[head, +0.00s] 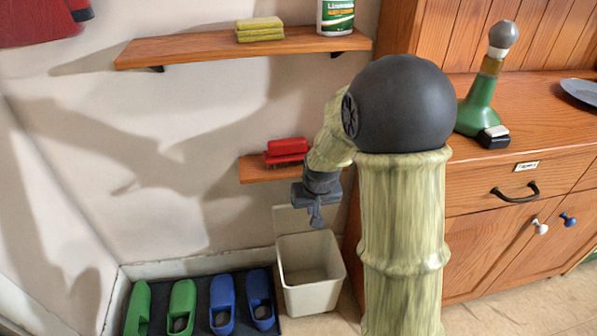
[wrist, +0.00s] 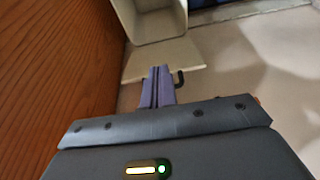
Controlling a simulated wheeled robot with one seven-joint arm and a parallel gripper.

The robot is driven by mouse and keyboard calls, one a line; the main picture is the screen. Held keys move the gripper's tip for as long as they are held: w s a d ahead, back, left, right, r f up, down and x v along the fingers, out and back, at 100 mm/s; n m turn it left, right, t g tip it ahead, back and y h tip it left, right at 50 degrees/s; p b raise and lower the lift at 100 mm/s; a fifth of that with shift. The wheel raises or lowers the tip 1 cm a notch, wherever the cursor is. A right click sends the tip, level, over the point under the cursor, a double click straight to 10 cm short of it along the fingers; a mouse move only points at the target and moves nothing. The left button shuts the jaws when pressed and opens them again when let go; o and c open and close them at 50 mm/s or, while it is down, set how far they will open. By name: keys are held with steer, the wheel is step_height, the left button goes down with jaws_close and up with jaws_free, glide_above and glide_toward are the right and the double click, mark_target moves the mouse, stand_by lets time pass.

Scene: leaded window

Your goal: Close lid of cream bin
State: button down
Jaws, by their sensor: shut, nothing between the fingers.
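The cream bin (head: 312,283) stands on the floor against the wall, its top open and its inside empty. Its lid (head: 287,222) is raised at the back, roughly upright near the wall. In the wrist view the bin (wrist: 170,28) is at the top and the lid (wrist: 193,65) reaches from it towards my fingers. My gripper (head: 316,222) is shut and empty, above the bin and in front of the lid in the head view. In the wrist view my gripper (wrist: 158,72) overlaps the lid's edge; I cannot tell whether they touch.
A small shelf with a red brush (head: 286,150) is just above and left of my gripper. A wooden cabinet (head: 500,205) stands close on the right. A dark mat with green and blue shoes (head: 222,303) lies left of the bin. A higher shelf (head: 190,49) holds yellow sponges.

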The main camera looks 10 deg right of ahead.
steer(key=shift+t, duration=0.4)
steer(key=w+r+p, duration=0.1)
steer(key=w+p, duration=0.1)
steer(key=w, duration=0.1)
steer(key=w+a+r+p, duration=0.1)
steer(key=w+p, duration=0.1)
steer(key=w, duration=0.1)
steer(key=w+r+p, duration=0.2)
steer(key=w+p, duration=0.1)
steer(key=shift+w+a, duration=0.15)
steer(key=shift+w, duration=0.2)
steer(key=b+x, duration=0.2)
steer(key=x, duration=0.8)
steer(key=shift+b, duration=0.35)
steer(key=shift+a, duration=0.1)
